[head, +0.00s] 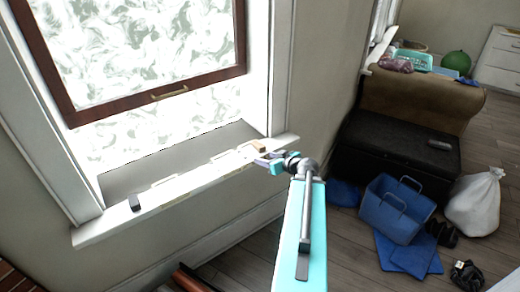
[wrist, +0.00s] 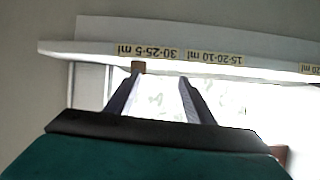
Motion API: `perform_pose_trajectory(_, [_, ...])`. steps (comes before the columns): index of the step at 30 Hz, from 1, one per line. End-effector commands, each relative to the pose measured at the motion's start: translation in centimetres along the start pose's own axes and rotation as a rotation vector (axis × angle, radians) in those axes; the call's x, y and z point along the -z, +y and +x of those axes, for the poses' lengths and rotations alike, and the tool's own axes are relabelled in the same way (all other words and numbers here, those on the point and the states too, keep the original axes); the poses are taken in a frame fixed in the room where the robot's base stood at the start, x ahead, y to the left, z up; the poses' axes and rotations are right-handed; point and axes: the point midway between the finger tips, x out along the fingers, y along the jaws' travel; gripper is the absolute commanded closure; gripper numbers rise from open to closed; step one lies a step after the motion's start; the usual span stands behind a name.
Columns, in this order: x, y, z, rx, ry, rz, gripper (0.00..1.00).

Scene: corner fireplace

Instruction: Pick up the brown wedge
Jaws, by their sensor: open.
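The brown wedge (head: 273,145) is a small tan-brown block at the right end of the white window sill (head: 95,232). In the wrist view a small brown piece, seemingly the wedge (wrist: 138,67), shows just beyond the tip of the left finger, partly hidden by it. My gripper (head: 262,161) is at the sill's right end, close beside the wedge. In the wrist view my gripper (wrist: 159,82) is open, with nothing between its fingers. I cannot tell whether a finger touches the wedge.
The window's brown-framed sash (head: 155,103) is raised above the sill. Yellow labels (wrist: 158,54) with upside-down print line a white edge in the wrist view. A blue bag (head: 392,215) stands on the floor at right.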

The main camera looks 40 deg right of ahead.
Motion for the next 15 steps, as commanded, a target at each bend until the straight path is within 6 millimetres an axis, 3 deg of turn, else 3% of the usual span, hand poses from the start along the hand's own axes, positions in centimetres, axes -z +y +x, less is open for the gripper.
perform_pose_trajectory(3, [1.2, 2.7, -1.4, -0.049, 0.046, -0.020, 0.52])
perform_pose_trajectory(6, [1.8, 3.7, -2.1, -0.068, 0.065, -0.029, 0.52])
perform_pose_trajectory(15, [2.0, 3.8, -2.2, -0.072, 0.069, -0.031, 0.52])
